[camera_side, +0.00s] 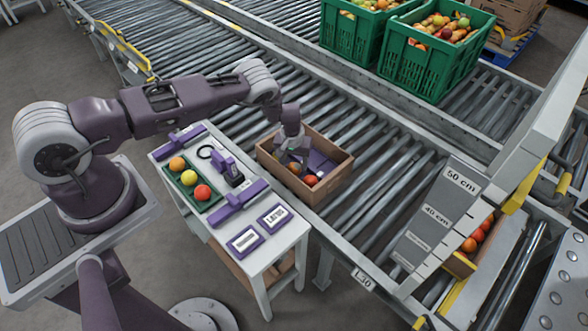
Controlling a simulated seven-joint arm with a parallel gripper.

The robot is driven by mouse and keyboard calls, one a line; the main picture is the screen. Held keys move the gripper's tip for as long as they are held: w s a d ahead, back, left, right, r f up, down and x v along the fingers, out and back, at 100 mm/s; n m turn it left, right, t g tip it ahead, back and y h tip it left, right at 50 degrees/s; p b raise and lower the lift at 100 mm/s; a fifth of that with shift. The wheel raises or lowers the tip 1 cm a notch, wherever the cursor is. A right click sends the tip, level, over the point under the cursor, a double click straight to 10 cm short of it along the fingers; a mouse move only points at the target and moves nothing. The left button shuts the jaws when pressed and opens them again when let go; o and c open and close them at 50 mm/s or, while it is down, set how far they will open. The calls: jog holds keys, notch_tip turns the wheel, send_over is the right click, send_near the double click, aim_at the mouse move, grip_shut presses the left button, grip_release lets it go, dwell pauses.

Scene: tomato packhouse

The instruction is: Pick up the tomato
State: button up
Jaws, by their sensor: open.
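My gripper (296,157) is open and points down into an open brown box (331,186) on the roller conveyor. An orange tomato (294,169) and a red-orange tomato (311,180) lie in the box, just below the fingers. I cannot tell whether the fingers touch either one. Part of the box's inside is hidden by my gripper. A green tray (187,199) on the white side table holds an orange tomato (177,163), a yellow tomato (188,178) and a red tomato (202,192) in a row.
Green crates (415,72) of tomatoes stand on the far conveyor. A grey height gauge (437,212) and another box of tomatoes (460,263) are at the right.

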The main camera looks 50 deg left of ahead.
jog(key=shift+w+f, duration=0.1)
jog(key=shift+f, duration=0.85)
jog(key=c, duration=0.7)
jog(key=shift+o, duration=0.2)
